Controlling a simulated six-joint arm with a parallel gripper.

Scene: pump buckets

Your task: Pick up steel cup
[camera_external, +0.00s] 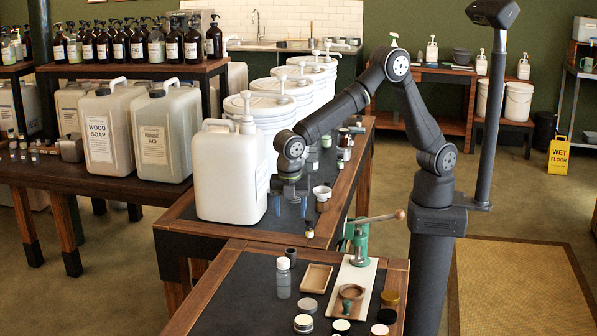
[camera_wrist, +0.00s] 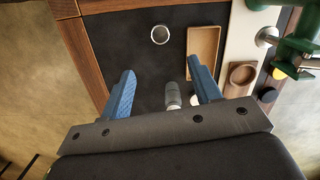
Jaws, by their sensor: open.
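The steel cup (camera_external: 291,254) is a small, dark grey, open-topped cup. It stands upright near the far edge of the dark work table, just behind a clear bottle with a white cap (camera_external: 283,278). In the wrist view the cup (camera_wrist: 160,35) shows from above as a bright round rim, beyond the fingertips. My gripper (camera_external: 290,196) is raised above the table and points down. In the wrist view its two blue fingers (camera_wrist: 161,74) are apart with nothing held between them. The bottle (camera_wrist: 172,95) shows below, between the fingers in the picture.
A wooden tray (camera_external: 315,278) lies right of the cup. A green press (camera_external: 358,240) stands on a white board beyond it. A large white jug (camera_external: 230,170) stands left of my gripper. Several lidded jars, such as a silver-lidded one (camera_external: 303,323), stand nearer the front.

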